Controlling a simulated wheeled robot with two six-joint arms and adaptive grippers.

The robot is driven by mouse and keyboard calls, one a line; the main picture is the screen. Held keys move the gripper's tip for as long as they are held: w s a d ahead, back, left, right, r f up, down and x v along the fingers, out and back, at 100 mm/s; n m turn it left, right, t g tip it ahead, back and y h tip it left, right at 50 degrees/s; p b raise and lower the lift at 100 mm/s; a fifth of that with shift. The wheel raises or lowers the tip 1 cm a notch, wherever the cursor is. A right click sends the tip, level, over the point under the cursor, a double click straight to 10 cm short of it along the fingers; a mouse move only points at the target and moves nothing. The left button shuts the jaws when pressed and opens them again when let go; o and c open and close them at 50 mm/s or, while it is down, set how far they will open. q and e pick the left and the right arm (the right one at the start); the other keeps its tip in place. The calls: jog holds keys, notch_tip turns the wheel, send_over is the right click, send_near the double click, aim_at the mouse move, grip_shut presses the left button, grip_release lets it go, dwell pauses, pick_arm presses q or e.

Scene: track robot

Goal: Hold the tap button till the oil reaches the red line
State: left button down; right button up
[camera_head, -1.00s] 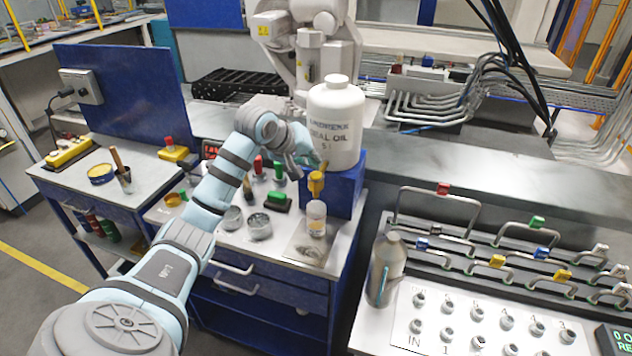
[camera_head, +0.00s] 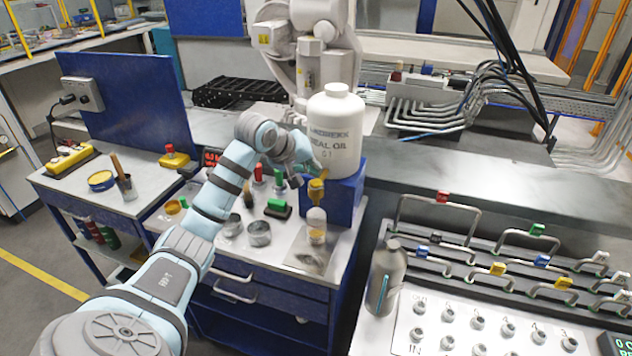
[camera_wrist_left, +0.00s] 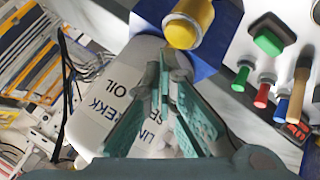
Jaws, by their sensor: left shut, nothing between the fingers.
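A white oil bottle (camera_head: 334,140) stands on a blue block (camera_head: 346,196) at the right end of a workbench. Its yellow tap (camera_head: 316,190) points down over a small clear cup (camera_head: 317,228), which has a yellowish tint low down. I cannot make out the red line or the oil level. My left gripper (camera_head: 318,170) is shut and empty, with its tips close to the tap. In the left wrist view the shut fingertips (camera_wrist_left: 172,58) are just beside the yellow tap (camera_wrist_left: 186,28), with the bottle (camera_wrist_left: 115,95) behind; contact is unclear. My right gripper is not in view.
Metal cups (camera_head: 258,233) and a green-buttoned box (camera_head: 278,208) sit left of the tap. A grey metal bottle (camera_head: 386,275) and a panel of pipe handles (camera_head: 480,250) stand to the right. A white machine arm (camera_head: 310,50) is behind the oil bottle.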

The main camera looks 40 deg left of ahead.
pick_arm(q)
jog(key=shift+f, duration=0.1)
dwell(0.3)
jog(key=shift+f, duration=0.35)
